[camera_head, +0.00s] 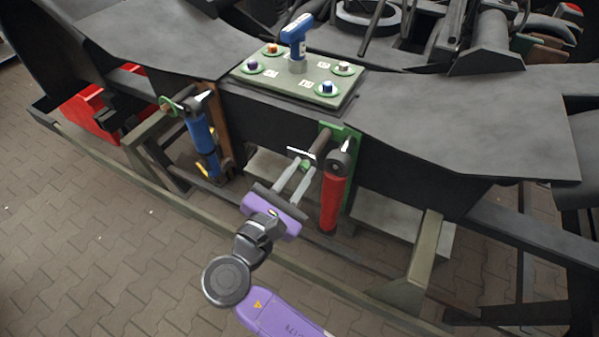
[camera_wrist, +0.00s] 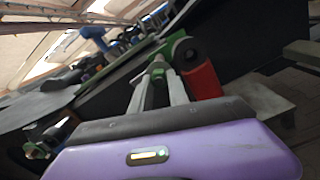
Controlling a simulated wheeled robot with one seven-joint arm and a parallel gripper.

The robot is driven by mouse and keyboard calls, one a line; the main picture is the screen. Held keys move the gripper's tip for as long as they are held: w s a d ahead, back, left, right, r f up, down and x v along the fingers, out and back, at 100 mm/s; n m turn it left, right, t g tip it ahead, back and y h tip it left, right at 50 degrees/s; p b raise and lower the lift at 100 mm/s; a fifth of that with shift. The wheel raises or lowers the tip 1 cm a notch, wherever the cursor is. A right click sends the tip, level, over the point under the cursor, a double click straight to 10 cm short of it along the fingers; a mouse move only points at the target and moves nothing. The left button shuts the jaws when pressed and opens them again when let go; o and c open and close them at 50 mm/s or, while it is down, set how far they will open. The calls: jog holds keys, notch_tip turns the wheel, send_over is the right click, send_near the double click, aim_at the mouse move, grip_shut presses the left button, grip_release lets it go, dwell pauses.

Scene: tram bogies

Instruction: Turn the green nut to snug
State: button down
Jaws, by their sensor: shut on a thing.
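The green nut (camera_head: 305,164) sits at the end of a grey bolt or shaft, beside the upper eye of the red damper (camera_head: 332,202). My gripper (camera_head: 303,167) reaches up to it from below, with its two grey fingers shut on the nut. In the wrist view, a bit of the green nut (camera_wrist: 151,95) shows between the fingers. The fingers hide much of it, and I cannot tell how tight it sits. The red damper (camera_wrist: 203,82) hangs just right of the fingers there.
A green bracket (camera_head: 351,140) stands behind the red damper. A blue damper (camera_head: 200,132) hangs to the left. Above, a green plate (camera_head: 311,94) holds several capped bolts and a blue tool (camera_head: 296,32). A long rail (camera_head: 200,216) runs in front, with open paved floor before it.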

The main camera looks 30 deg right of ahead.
jog(key=m+b, duration=0.1)
jog(key=m, duration=0.3)
jog(key=shift+m, duration=0.3)
jog(key=m+b, duration=0.2)
jog(key=m, duration=0.2)
jog(key=shift+m+b, duration=0.3)
jog(key=shift+b, duration=0.05)
jog(key=m+b, duration=0.2)
jog(key=m, duration=0.1)
jog(key=shift+a+f+m+b, duration=0.1)
jog(key=shift+m+b, duration=0.2)
jog(key=m+b, duration=0.4)
jog(key=shift+m, duration=0.3)
jog(key=m+b, duration=0.4)
jog(key=b, duration=0.1)
jog(key=m+b, duration=0.8)
jog(key=b, duration=0.1)
jog(key=shift+s, duration=0.1)
jog(key=m+b, duration=0.3)
jog(key=shift+r, duration=0.25)
jog(key=shift+m+b, duration=0.3)
